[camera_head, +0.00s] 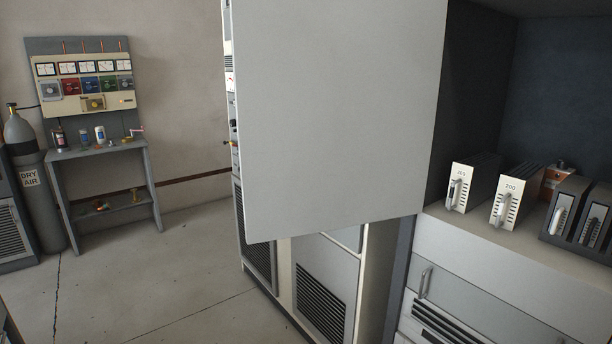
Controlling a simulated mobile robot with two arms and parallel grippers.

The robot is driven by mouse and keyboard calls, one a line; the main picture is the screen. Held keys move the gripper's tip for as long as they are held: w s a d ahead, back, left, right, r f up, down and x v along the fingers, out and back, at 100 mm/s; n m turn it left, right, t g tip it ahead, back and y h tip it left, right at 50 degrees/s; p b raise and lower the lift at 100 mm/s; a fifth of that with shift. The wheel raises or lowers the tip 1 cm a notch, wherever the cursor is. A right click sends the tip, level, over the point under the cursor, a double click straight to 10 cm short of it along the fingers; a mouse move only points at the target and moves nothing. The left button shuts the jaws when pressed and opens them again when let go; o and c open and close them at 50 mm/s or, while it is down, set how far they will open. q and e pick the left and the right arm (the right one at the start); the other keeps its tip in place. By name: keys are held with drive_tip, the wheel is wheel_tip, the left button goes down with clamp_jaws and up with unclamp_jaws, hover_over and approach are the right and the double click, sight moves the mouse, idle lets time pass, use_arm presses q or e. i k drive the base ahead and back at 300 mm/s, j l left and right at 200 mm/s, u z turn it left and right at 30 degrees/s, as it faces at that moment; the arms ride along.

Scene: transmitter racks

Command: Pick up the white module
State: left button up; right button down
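Two modules with white front faces stand upright on the rack shelf at the right. The left white module (459,187) and the right white module (506,202) each have a front handle and a printed label; the right one's label appears to read 200. Their sides are dark grey. I cannot tell which one the task means. Neither of my grippers shows in the head view, and nothing is seen touching the modules.
Two dark modules (562,212) stand farther right on the same shelf (440,212), with an orange item (556,178) behind. A large grey panel (340,110) hangs open left of the shelf. A gas cylinder (40,200) and a small table (100,152) stand far left. The floor (160,270) between is clear.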

sight(518, 189)
drive_tip(key=z, duration=1.1)
drive_tip(key=i+j+z, duration=0.15)
drive_tip(key=j+z, duration=0.65)
drive_tip(key=j, duration=0.2)
drive_tip(key=j+z, duration=0.35)
drive_tip(key=j, duration=0.2)
drive_tip(key=j+z, duration=0.4)
drive_tip(key=j, duration=0.15)
drive_tip(key=k+j, duration=0.1)
drive_tip(key=j, duration=0.3)
drive_tip(key=k+j, duration=0.1)
drive_tip(key=j, duration=0.3)
drive_tip(key=k+j+z, duration=0.1)
drive_tip(key=j, duration=0.35)
drive_tip(key=k+j, duration=0.15)
drive_tip(key=j, duration=0.25)
drive_tip(key=k+j, duration=0.1)
drive_tip(key=j, duration=0.3)
drive_tip(key=l+u, duration=0.25)
drive_tip(key=l, duration=0.3)
drive_tip(key=k+l+u, duration=0.2)
drive_tip(key=l, duration=0.35)
drive_tip(key=u, duration=0.5)
drive_tip(key=i+l+u, duration=0.1)
drive_tip(key=l+u, duration=0.85)
drive_tip(key=l, duration=0.15)
